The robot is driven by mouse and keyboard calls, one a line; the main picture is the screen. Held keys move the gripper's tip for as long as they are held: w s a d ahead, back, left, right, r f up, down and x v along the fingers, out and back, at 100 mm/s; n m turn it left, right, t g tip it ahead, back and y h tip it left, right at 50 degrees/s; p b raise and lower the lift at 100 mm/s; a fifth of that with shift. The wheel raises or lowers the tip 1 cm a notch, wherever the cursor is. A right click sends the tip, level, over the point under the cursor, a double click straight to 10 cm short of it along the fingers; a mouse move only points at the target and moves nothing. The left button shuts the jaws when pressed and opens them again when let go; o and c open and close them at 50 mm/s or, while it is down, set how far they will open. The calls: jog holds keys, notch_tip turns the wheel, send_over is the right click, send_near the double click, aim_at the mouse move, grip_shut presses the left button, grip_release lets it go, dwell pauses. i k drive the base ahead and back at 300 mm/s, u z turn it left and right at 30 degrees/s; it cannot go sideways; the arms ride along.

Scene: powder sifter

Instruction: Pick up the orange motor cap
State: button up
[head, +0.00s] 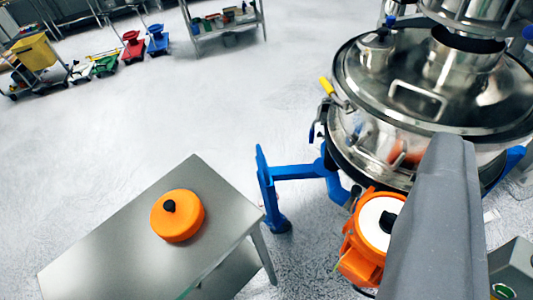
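The orange motor cap (178,222) is a round disc with a small black knob on top. It lies flat on a small steel table (100,255) at the lower left. The orange motor (362,262) beside the sifter shows a white round face with a black part at its centre. A grey tapered part of mine (437,225) reaches up from the lower right, well to the right of the cap and apart from it. It covers part of the motor and sifter. No separate fingertips can be made out, and nothing is seen held.
The steel sifter (430,85) with a blue leg frame (300,172) stands at the right. A grey box with a green button (503,291) is at the lower right corner. Carts with coloured bins and a shelf (225,32) stand at the back. The floor between is clear.

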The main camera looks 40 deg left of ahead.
aim_at(178, 215)
jog(key=u, duration=1.5)
jog(key=k, duration=1.3)
jog(key=z, duration=0.75)
jog(key=i, duration=1.95)
jog(key=u, duration=0.75)
